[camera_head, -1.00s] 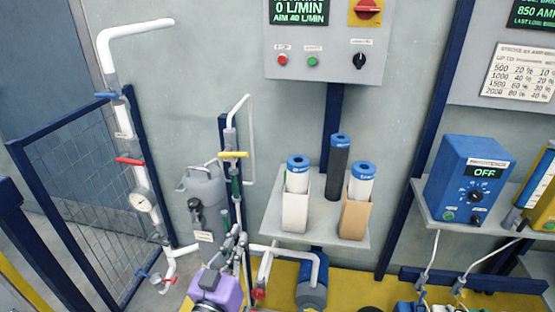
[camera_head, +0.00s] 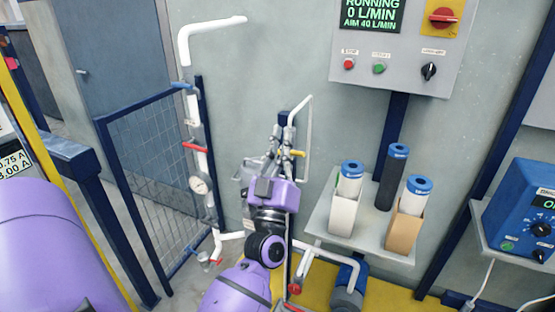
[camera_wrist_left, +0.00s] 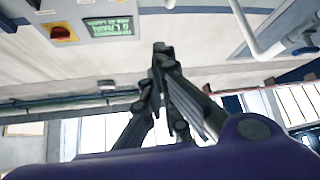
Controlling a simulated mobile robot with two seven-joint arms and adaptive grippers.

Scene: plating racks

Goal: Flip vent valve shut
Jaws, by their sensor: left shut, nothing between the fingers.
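My left gripper (camera_head: 281,133) is raised in front of the filter housing and its pipe, with its fingers beside a yellow valve handle (camera_head: 297,153). Contact with the handle cannot be told. In the left wrist view the dark fingers (camera_wrist_left: 162,50) are together with nothing between them. A red valve handle (camera_head: 194,147) and a blue valve handle (camera_head: 184,86) sit on the white pipe to the left. No label that I can read marks one as the vent valve. The gripper hides most of the grey housing. My right gripper is out of view.
A shelf (camera_head: 327,240) with several blue-capped cartridges stands close to the right of the arm. Above it hangs a control panel (camera_head: 401,82) reading RUNNING, 0 L/MIN. A mesh gate (camera_head: 160,170) is at left. Open wall lies above the gripper.

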